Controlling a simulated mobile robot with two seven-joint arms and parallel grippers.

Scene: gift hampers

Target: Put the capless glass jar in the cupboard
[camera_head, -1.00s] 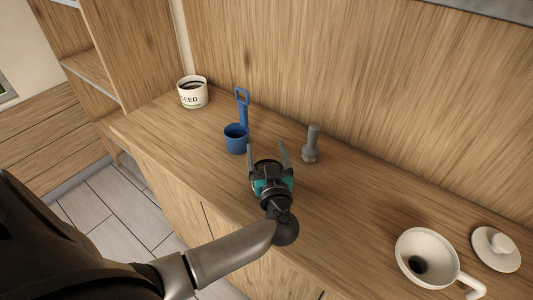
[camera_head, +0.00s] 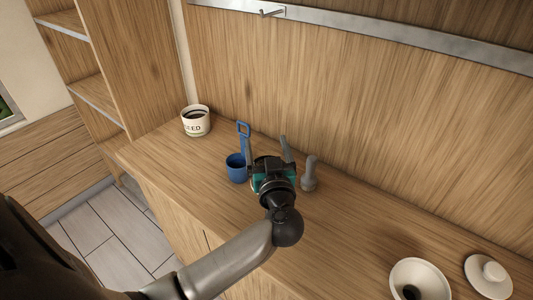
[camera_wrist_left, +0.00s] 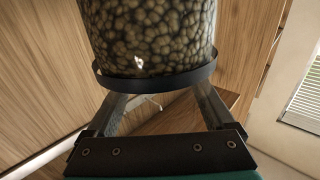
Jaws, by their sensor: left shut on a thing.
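My left gripper (camera_head: 269,150) is over the wooden counter, its fingers pointing toward the back wall. In the left wrist view it is shut on a glass jar (camera_wrist_left: 150,35) full of round greenish-brown pieces, with a dark band around the end near the gripper. The jar's other end is out of frame, so I cannot see whether it has a cap. In the head view the jar is mostly hidden by the gripper. An open wooden shelf unit (camera_head: 98,88), possibly the cupboard, stands at the left. My right gripper is not in view.
A white pot marked with letters (camera_head: 196,122), a blue bucket (camera_head: 236,168), a blue spade (camera_head: 243,130) and a grey object (camera_head: 309,174) stand on the counter (camera_head: 350,225). A white vessel (camera_head: 420,278) and a white lid (camera_head: 488,276) are at lower right. A metal rail (camera_head: 400,40) runs above.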

